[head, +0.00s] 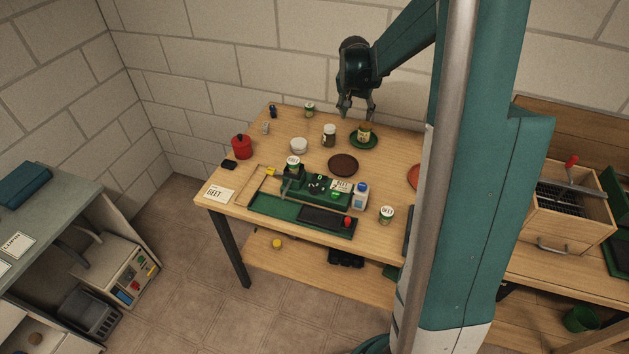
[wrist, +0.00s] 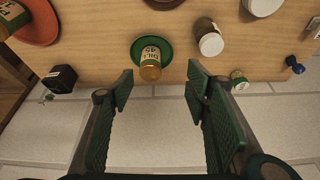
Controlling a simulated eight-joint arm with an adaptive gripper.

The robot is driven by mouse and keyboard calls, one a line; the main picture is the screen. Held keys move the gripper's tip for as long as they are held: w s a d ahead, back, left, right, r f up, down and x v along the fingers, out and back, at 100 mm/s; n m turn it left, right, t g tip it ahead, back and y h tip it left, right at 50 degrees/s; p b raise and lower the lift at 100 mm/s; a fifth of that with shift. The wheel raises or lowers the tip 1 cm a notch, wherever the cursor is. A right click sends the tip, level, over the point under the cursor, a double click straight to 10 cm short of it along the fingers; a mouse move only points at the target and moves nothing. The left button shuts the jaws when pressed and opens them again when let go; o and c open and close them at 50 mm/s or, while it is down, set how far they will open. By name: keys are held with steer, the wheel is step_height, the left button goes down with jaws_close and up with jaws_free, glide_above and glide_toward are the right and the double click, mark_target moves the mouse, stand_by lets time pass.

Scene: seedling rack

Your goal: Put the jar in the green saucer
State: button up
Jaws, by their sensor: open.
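The green saucer (head: 374,145) lies on the wooden table near its far edge; it also shows in the wrist view (wrist: 136,54). A labelled jar (head: 364,133) with a gold lid stands in it; in the wrist view this jar (wrist: 150,64) reads "DILL 45". A second jar (head: 329,137), dark with a pale lid, stands left of the saucer on the bare table; it also shows in the wrist view (wrist: 208,38). My gripper (head: 356,116) is open and empty above the table's far side, apart from the saucer and both jars. Its fingers frame bare space in the wrist view (wrist: 160,84).
A brown saucer (head: 343,165) and a white bowl (head: 299,146) are close to the jars. A red pot (head: 241,148) stands at the left. A green tray (head: 270,207) with a machine and a white bottle (head: 360,196) fills the front. A terracotta saucer (head: 413,177) is partly hidden by my column.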

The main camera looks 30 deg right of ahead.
steer(key=s+a+r+n+t+y, duration=0.1)
steer(key=s+a+r+n, duration=0.1)
steer(key=s+a+r, duration=0.65)
steer(key=s+a+r+n+t, duration=0.1)
steer(key=s+a+r+n, duration=0.4)
steer(key=a, duration=0.6)
steer(key=s+a+n+t+y, duration=0.1)
steer(key=s+a, duration=0.6)
steer(key=s, duration=0.3)
steer(key=s+a+f+n+t+y, duration=0.1)
steer(key=s+a, duration=0.7)
steer(key=s, duration=0.3)
steer(key=shift+s+f+n, duration=0.15)
steer(key=shift+s+n, duration=0.1)
steer(key=shift+n, duration=0.15)
